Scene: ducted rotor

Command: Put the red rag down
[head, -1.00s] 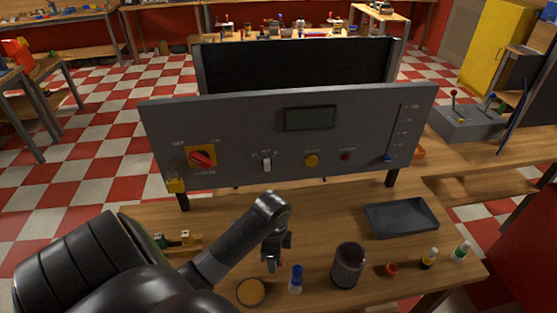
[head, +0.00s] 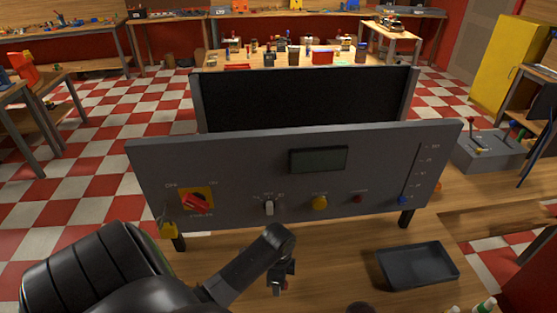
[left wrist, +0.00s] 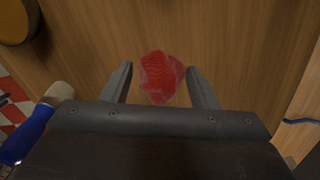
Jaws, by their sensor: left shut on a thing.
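The red rag (left wrist: 160,77) is a small crumpled bundle between the fingers of my left gripper (left wrist: 161,84) in the left wrist view. The wooden bench top shows behind it; I cannot tell whether the rag touches the bench. In the head view my left gripper (head: 280,281) points down over the bench in front of the grey control panel (head: 350,185). The rag is mostly hidden there. My right gripper is not in view.
A dark tray (head: 417,268) lies on the bench to the right. In the left wrist view a round tin (left wrist: 15,20) is at upper left and a blue bottle (left wrist: 28,138) at lower left. Bare wood surrounds the rag. A yellow padlock (head: 168,230) hangs at the panel's left.

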